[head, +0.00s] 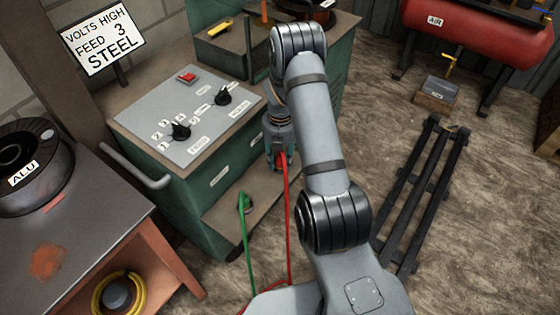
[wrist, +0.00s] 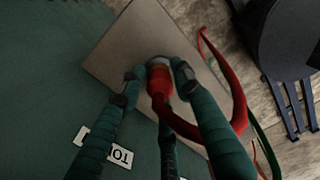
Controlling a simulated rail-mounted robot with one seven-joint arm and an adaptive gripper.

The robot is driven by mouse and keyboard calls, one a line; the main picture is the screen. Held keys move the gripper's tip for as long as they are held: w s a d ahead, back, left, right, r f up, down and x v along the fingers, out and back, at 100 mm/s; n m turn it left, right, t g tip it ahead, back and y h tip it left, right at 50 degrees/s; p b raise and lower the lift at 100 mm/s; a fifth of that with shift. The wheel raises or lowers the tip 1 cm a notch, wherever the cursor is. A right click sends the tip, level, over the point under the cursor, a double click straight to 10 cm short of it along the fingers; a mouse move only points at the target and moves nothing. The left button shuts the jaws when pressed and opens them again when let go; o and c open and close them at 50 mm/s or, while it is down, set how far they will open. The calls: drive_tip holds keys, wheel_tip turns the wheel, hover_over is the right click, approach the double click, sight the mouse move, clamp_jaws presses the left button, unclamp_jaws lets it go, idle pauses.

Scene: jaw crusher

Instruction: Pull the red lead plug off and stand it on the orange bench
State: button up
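The red lead plug (head: 281,158) is at the front of the green welding machine, with its red cable hanging down; it also shows in the wrist view (wrist: 158,80). My gripper (head: 282,163) is low in front of the machine. In the wrist view its dark green fingers (wrist: 157,78) stand around the plug, with what look like narrow gaps at the left and right fingertips. Contact by the rear finger cannot be made out. The orange bench (head: 90,235) is at the left, with a worn grey top and orange legs.
A spool marked ALU (head: 35,165) stands on the bench's far left; its front top is clear. A grey handle (head: 135,168) projects from the machine (head: 225,150) towards the bench. A green lead (head: 244,205) rises beside the red one. A black rack (head: 415,200) lies on the floor at right.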

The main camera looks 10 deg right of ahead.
sight(280, 155)
drive_tip(key=o, duration=0.6)
drive_tip(key=shift+o, duration=0.4)
wheel_tip(280, 155, up, 12)
idle(0.4)
